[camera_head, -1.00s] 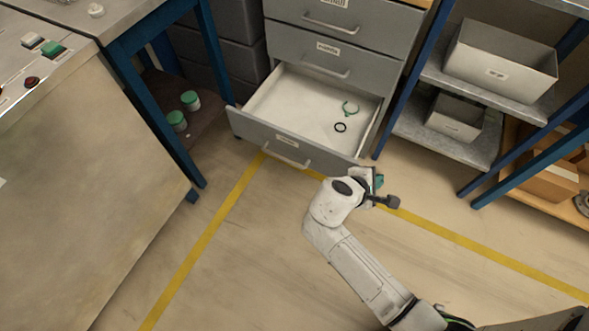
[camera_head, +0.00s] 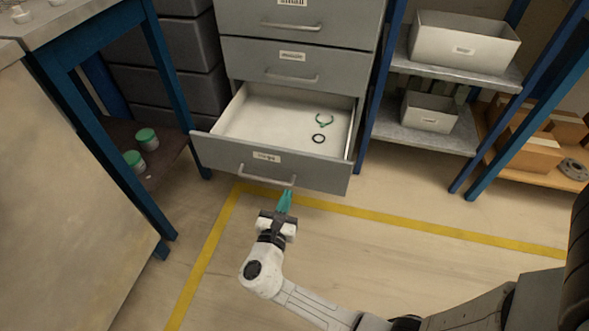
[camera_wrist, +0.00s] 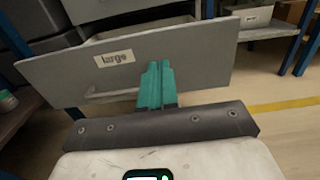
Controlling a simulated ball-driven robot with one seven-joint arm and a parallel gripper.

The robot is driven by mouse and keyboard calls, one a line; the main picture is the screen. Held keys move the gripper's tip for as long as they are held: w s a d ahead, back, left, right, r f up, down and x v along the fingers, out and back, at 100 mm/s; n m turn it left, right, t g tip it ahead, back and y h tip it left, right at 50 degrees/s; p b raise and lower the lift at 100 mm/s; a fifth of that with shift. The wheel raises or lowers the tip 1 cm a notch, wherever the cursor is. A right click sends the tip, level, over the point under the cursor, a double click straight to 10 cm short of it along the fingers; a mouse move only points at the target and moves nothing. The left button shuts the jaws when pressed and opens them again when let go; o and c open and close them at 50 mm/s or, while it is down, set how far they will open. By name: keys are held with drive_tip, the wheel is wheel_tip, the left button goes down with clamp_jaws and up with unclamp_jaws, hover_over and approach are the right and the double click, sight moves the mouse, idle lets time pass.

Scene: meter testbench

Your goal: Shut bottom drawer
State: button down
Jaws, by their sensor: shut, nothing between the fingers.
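The bottom drawer (camera_head: 225,155) of the grey cabinet is pulled open. Its front carries a label and a bar handle (camera_head: 267,180). My gripper (camera_head: 285,194), with green fingers, is shut and empty just in front of the drawer front, near the right end of the handle. In the wrist view the shut fingers (camera_wrist: 158,68) point at the drawer front (camera_wrist: 205,65), whose label reads "large". I cannot tell whether the fingertips touch it.
The drawers above (camera_head: 340,75) are shut. A blue-legged bench (camera_head: 125,160) stands at left, and a shelf with grey bins (camera_head: 462,50) at right. Yellow tape (camera_head: 400,224) marks the floor. The floor in front is otherwise clear.

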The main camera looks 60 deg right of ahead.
sight(301, 157)
drive_tip(key=b+x, duration=0.4)
drive_tip(key=x, duration=0.8)
drive_tip(key=shift+w+d, duration=0.1)
drive_tip(key=shift+d, duration=0.2)
